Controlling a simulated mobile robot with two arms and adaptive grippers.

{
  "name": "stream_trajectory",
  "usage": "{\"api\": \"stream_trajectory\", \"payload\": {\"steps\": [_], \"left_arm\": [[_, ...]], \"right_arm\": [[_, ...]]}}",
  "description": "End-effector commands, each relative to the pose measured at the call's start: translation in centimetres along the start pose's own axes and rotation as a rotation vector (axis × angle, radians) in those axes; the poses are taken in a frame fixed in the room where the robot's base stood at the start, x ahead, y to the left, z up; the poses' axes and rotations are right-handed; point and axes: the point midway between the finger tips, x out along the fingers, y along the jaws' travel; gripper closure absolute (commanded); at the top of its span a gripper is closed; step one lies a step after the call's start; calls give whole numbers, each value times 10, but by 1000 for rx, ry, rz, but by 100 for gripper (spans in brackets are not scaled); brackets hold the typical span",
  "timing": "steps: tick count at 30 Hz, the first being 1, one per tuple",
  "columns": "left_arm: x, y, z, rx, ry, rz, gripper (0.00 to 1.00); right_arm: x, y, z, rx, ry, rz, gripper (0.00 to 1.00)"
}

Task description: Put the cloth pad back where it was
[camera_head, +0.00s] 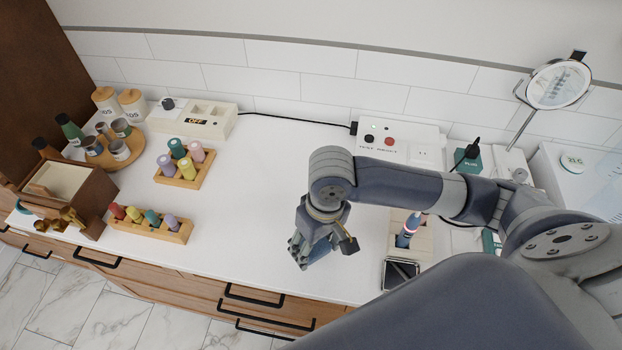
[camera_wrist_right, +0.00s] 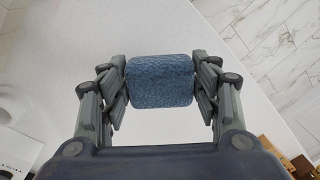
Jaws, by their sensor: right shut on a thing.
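The cloth pad (camera_wrist_right: 160,82) is a blue, textured, rounded block. In the right wrist view it sits between the fingers of my right gripper (camera_wrist_right: 160,85), which is shut on it from both sides. In the head view my right gripper (camera_head: 318,252) points down over the front part of the white counter, and a bit of the blue pad (camera_head: 318,255) shows at its fingers. I cannot tell whether the pad touches the counter. My left gripper is not in view.
The white counter (camera_head: 240,210) is clear left of my gripper. Two wooden racks with coloured pegs (camera_head: 185,168) (camera_head: 150,225) stand further left, beside a wooden box (camera_head: 68,195). A wooden holder (camera_head: 425,238) and dark-screened device (camera_head: 400,274) are right. The counter's front edge is close.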

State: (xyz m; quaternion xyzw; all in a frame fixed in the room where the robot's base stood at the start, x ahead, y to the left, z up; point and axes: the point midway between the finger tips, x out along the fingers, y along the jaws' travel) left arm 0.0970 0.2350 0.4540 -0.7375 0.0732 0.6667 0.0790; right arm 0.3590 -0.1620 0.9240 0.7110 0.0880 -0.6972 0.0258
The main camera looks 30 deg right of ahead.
Motion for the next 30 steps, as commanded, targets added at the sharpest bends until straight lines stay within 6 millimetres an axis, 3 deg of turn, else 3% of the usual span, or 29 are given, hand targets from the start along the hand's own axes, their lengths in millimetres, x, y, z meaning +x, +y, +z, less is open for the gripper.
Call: {"api": "stream_trajectory", "payload": {"steps": [1, 3, 11, 18, 30], "left_arm": [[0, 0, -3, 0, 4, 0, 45], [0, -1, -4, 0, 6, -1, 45], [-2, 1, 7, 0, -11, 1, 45], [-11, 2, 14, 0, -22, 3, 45], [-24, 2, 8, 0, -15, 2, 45]], "right_arm": [[-4, 18, 2, 4, -7, 29, 65], [-8, 36, 5, 10, -16, 53, 65], [-17, 65, 5, 23, -29, 88, 65], [-14, 79, -35, 26, -29, 86, 65], [-7, 104, -106, 26, -29, 86, 65]]}}
